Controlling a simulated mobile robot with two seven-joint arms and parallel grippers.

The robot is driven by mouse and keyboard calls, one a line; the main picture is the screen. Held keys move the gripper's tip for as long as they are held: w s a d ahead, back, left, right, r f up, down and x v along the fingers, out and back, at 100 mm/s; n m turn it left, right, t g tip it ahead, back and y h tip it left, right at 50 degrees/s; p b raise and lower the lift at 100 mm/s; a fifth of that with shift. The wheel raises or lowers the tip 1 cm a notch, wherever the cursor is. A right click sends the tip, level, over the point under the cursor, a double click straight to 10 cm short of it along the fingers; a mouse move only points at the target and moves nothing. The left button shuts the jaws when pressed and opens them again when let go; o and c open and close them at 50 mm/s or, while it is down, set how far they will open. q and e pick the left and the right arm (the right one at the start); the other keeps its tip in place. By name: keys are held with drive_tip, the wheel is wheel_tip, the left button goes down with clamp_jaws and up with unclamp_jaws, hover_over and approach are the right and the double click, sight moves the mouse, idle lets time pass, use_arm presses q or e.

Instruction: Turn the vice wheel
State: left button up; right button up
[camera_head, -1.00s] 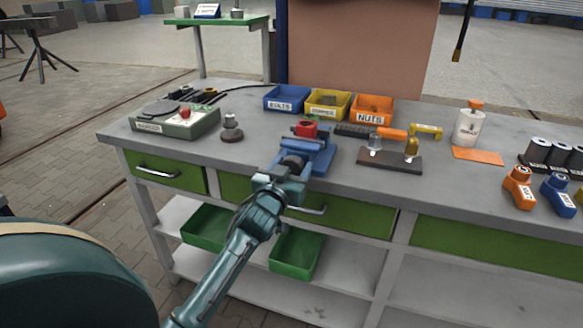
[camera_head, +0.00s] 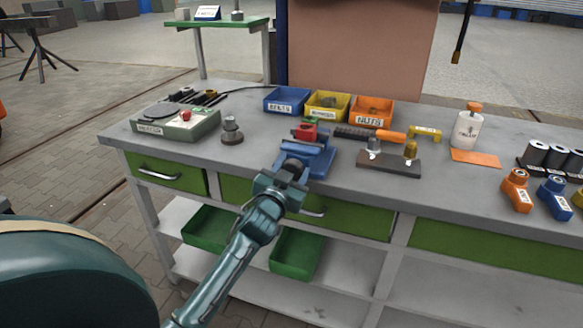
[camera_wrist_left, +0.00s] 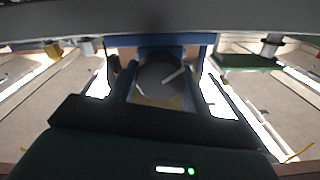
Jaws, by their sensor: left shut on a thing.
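The blue vice (camera_head: 318,160) stands at the front edge of the grey workbench, with a red part (camera_head: 307,131) at its jaws and a green patch above it. My left gripper (camera_head: 285,178) is at the front of the vice, over the bench edge, and hides the wheel in the head view. The gripper is shut on the wheel. My right gripper is not in view.
Blue, yellow and orange bins (camera_head: 372,111) stand behind the vice. A grey-green box (camera_head: 178,125) and a dark knobbed piece (camera_head: 231,131) are to its left. A dark fixture block (camera_head: 388,165) is to its right. Green drawers (camera_head: 352,215) lie below the bench top.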

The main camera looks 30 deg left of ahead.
use_arm(q)
drive_tip(key=m+p, duration=0.2)
drive_tip(key=m, duration=0.2)
drive_tip(key=shift+r+m, duration=0.1)
drive_tip(key=shift+m, duration=0.2)
drive_tip(key=shift+d+m+p, duration=0.1)
drive_tip(key=shift+m+p, duration=0.4)
drive_tip(key=shift+m, duration=1.8)
drive_tip(key=o, duration=1)
drive_tip(key=shift+f, duration=0.2)
drive_tip(key=shift+b+v, duration=0.6)
drive_tip(key=shift+v, duration=6)
